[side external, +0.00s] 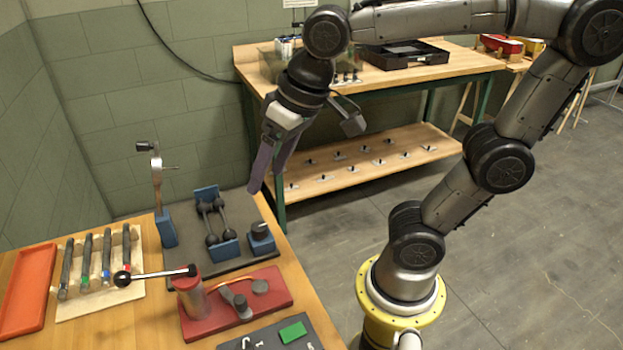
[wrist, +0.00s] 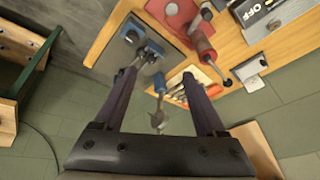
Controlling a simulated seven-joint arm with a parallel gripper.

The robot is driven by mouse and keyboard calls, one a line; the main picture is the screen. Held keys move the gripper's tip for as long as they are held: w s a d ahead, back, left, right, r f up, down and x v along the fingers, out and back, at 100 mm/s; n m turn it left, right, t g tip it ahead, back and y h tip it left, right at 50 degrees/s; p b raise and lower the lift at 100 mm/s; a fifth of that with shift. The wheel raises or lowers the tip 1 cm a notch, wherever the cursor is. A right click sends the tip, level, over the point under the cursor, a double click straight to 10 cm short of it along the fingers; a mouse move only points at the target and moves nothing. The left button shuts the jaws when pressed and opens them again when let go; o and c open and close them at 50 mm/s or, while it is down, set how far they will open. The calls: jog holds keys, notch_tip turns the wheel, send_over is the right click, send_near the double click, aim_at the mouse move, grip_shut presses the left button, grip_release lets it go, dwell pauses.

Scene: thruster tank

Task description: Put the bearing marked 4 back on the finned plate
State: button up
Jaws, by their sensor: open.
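I cannot make out a bearing marked 4 or a finned plate in either view; no number is legible. My gripper (side external: 270,180) hangs in the air above the bench's back right edge, open and empty. In the wrist view its two fingers (wrist: 160,76) are spread apart with nothing between their tips. Below it, a dark plate (side external: 185,262) carries blue holders with ball-ended rods (side external: 213,222) and a small blue block with a dark round top (side external: 261,237).
A red base (side external: 270,308) with a ball-ended lever (side external: 155,273) stands at the front. A rack of rods (side external: 128,290), an orange tray (side external: 28,285) and an upright tool in a blue holder (side external: 166,228) stand left. A second bench (side external: 430,70) stands behind.

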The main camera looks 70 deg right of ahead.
jog(key=s+d+f+n+t+h, duration=0.1)
jog(key=s+d+f, duration=0.3)
jog(key=s, duration=0.3)
jog(key=shift+d+n, duration=0.3)
jog(key=shift+d, duration=0.15)
dwell(0.6)
